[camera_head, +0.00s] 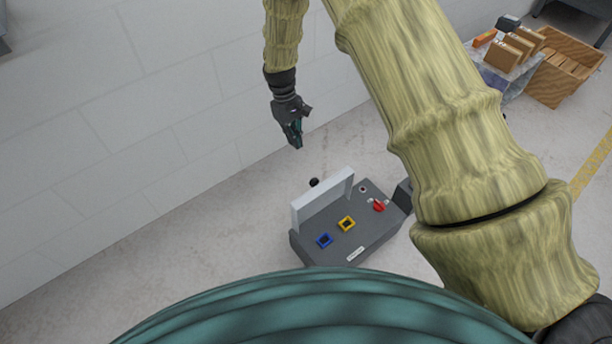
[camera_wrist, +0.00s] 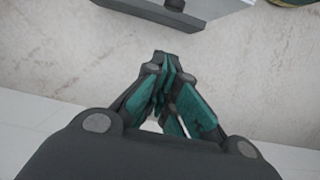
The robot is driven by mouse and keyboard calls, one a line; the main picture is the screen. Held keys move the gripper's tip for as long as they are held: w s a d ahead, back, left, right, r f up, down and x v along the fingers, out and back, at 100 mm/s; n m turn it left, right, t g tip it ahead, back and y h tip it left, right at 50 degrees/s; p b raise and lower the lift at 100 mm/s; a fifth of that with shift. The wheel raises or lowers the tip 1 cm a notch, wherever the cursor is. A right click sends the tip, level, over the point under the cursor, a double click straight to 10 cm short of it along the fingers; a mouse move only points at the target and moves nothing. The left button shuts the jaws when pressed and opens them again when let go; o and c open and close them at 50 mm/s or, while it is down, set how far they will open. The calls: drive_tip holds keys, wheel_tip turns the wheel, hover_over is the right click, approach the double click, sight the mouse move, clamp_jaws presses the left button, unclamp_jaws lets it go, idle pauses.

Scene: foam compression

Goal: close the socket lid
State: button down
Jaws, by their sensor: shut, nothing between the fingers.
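The socket box (camera_head: 367,232) is a dark grey box on the floor. Its top face carries a blue socket (camera_head: 324,240), a yellow socket (camera_head: 347,223) and a red switch (camera_head: 378,206). Its light grey lid (camera_head: 323,199) stands open, upright along the side nearer the wall. My gripper (camera_head: 297,146) is shut and empty, in the air behind and left of the lid, apart from it. In the wrist view the shut fingers (camera_wrist: 168,62) point toward the grey edge of the box or lid (camera_wrist: 160,12) at the top, with a gap of floor between.
A white block wall (camera_head: 130,110) runs along the left. A wooden crate (camera_head: 567,68) and several brown boxes (camera_head: 513,48) are at the upper right. The floor around the socket box is mostly clear.

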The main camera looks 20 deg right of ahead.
drive_tip(key=s+d+f+b, duration=0.2)
drive_tip(key=s+f+b, duration=0.3)
drive_tip(key=f, duration=0.4)
drive_tip(key=shift+s+f, duration=0.15)
drive_tip(key=shift+s, duration=0.25)
drive_tip(key=shift+s, duration=0.1)
idle(0.3)
